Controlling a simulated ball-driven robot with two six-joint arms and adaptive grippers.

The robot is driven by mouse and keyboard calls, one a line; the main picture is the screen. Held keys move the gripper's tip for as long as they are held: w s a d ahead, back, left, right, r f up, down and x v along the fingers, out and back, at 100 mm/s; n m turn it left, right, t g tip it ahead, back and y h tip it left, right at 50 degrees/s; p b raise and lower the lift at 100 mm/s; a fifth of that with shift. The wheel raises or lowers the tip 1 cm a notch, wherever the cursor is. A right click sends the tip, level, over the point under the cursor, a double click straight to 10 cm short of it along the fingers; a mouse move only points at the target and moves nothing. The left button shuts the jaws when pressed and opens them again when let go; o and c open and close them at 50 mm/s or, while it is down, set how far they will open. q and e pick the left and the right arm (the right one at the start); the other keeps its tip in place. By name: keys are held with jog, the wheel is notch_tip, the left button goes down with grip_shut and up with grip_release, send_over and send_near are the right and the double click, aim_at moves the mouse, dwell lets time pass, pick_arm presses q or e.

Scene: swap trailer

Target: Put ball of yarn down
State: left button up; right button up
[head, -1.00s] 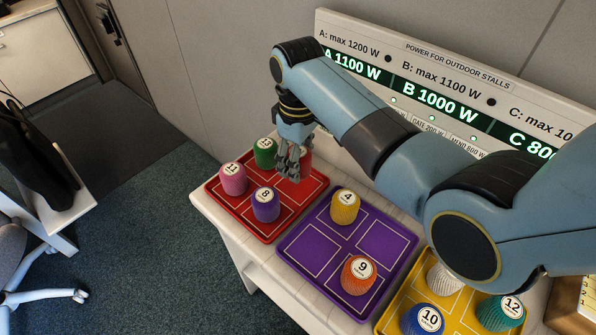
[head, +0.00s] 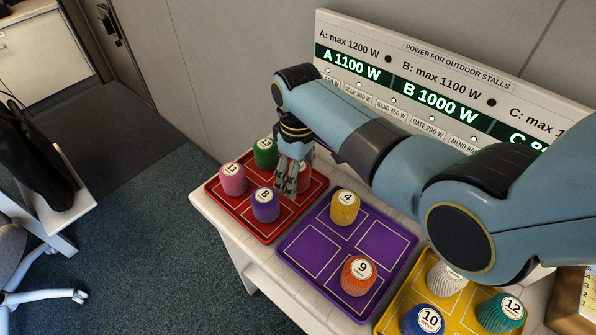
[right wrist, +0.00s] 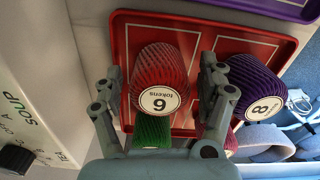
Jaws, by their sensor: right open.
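The red ball of yarn (head: 305,180) is at the right-hand corner compartment of the red tray (head: 257,236), mostly hidden behind my right gripper (head: 288,180) in the head view. In the right wrist view the red yarn (right wrist: 160,72) shows its round white label, with a digit like a 6 and upside-down text. It stands over the red tray (right wrist: 120,32). The fingers of my right gripper (right wrist: 162,85) are open, one on each side of the yarn. Whether they still touch it, I cannot tell. My left gripper is out of view.
A green yarn (head: 265,152), a pink yarn 11 (head: 233,180) and a purple yarn 8 (head: 265,206) share the red tray. The purple tray (head: 308,250) holds yarns 4 (head: 345,210) and 9 (head: 358,276). A yellow tray (head: 388,318) is beyond. The sign board (head: 450,70) stands behind.

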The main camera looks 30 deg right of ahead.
jog(key=shift+r, duration=0.1)
jog(key=shift+r, duration=0.35)
notch_tip(320, 180, up, 11)
jog(key=shift+r+p, duration=0.2)
jog(key=shift+p, duration=0.25)
